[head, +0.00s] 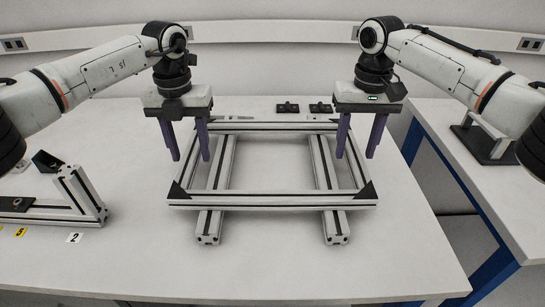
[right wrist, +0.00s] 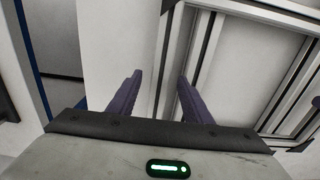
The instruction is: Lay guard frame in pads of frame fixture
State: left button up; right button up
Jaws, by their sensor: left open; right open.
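The guard frame (head: 270,199), a flat rectangle of aluminium profile with black corner plates, lies across two parallel profile bars (head: 209,224) on the white table. My left gripper (head: 191,158) is open, fingers down at the frame's left side bar. My right gripper (head: 357,156) is open, fingers down at the right side bar; in the right wrist view (right wrist: 160,76) a side bar runs between its fingers. I cannot tell whether either gripper touches the frame. I cannot tell for sure which structure is the frame fixture; no pads show under the frame.
A profile assembly (head: 92,194) with a black block and number tags (head: 74,238) stands at the left. Two small black parts (head: 287,107) lie behind the frame. A side table (head: 445,128) with a black-and-white stand (head: 482,142) is at the right. The table's front is clear.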

pick_arm(q)
jog(key=shift+f, duration=0.2)
pick_arm(e)
jog(key=shift+f, duration=0.25)
pick_arm(q)
grip_shut()
pick_arm(e)
grip_shut()
pick_arm(q)
jog(key=shift+r, duration=0.15)
pick_arm(e)
jog(key=shift+r, duration=0.15)
dwell(0.6)
